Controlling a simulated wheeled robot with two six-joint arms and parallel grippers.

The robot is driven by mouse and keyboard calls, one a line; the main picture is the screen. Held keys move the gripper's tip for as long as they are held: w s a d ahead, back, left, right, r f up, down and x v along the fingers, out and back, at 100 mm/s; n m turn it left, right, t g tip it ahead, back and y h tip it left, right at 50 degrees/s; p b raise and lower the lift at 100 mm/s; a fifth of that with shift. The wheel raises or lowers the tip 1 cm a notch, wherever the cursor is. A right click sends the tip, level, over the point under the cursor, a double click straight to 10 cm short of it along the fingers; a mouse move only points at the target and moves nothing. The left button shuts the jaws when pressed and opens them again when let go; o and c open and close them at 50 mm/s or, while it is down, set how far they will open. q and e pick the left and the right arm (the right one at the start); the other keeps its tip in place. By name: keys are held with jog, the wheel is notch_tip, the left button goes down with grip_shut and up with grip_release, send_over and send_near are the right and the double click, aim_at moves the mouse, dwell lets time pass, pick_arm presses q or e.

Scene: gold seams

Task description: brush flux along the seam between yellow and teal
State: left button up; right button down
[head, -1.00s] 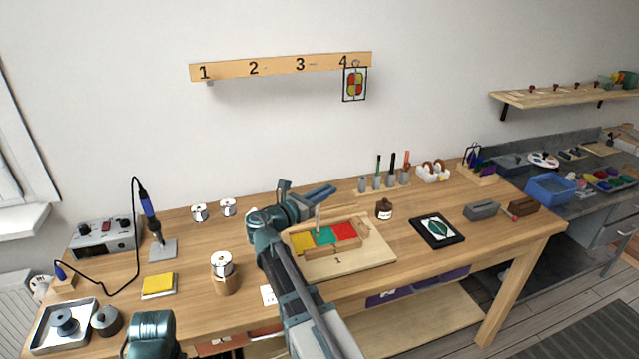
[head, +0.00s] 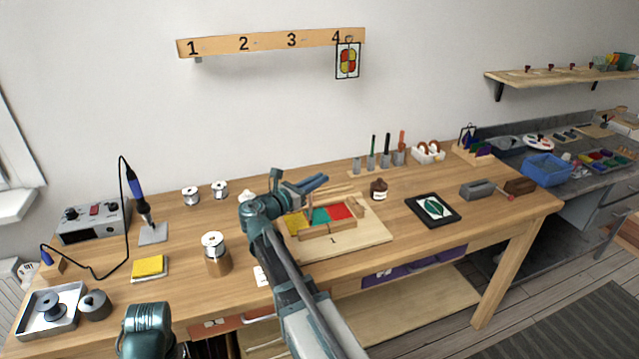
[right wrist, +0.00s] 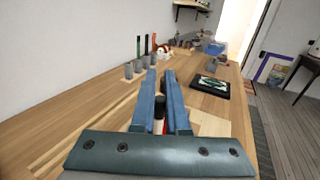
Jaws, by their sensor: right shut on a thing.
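The yellow (head: 296,224), teal (head: 321,215) and red (head: 341,211) pieces lie side by side in a wooden frame on a board (head: 375,235) marked 1. The seam between yellow and teal is partly behind my right arm and gripper. My right gripper (head: 318,183) is above and behind the yellow and teal pieces. In the right wrist view its blue fingers are shut on a slim, dark-topped thing (right wrist: 159,108), seemingly the flux brush. Its tip is hidden, so I cannot tell if it touches the seam. My left gripper is out of view.
A small brown bottle (head: 378,190) stands behind the board. A framed leaf panel (head: 433,209) lies to the right. A solder spool on a wooden stand (head: 216,254) and a yellow sponge (head: 150,268) are to the left. Tools stand in holders (head: 370,165) at the back.

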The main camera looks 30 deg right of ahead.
jog(key=w+d, duration=0.1)
jog(key=w, duration=0.5)
jog(key=shift+w+d, duration=0.35)
jog(key=shift+w, duration=0.05)
jog(key=shift+f+b, duration=0.3)
jog(key=shift+b, duration=0.05)
dwell(1.7)
